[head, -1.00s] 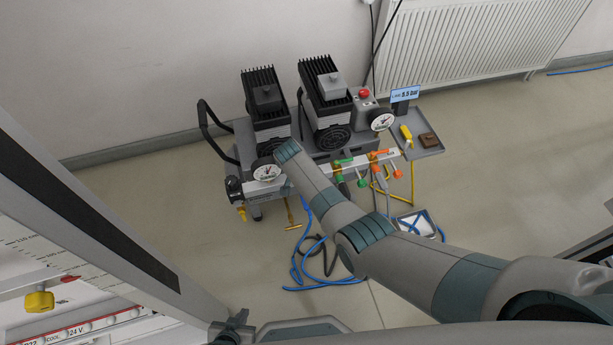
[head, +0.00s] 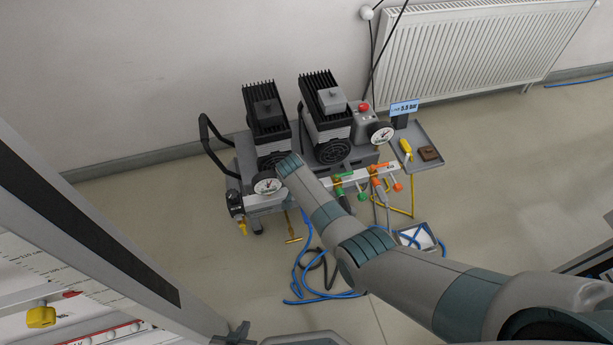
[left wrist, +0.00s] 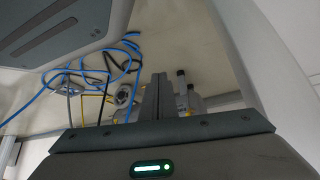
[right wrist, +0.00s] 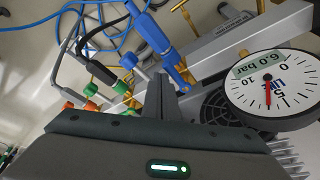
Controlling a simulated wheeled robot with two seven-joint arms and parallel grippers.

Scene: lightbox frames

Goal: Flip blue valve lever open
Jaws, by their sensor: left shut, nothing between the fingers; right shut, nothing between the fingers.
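In the head view my right arm covers the blue lever and the right gripper. My left gripper (head: 232,333) is at the bottom of the head view, far from the valves. The left wrist view shows its fingers (left wrist: 158,85) shut and empty.
A round gauge (right wrist: 272,88) is right of my right gripper. Green (right wrist: 130,60) and orange valves are to the left. Two compressor motors (head: 266,112) stand behind the manifold. Blue hoses (head: 300,275) lie on the floor. A grey tray (head: 425,158) is at the right.

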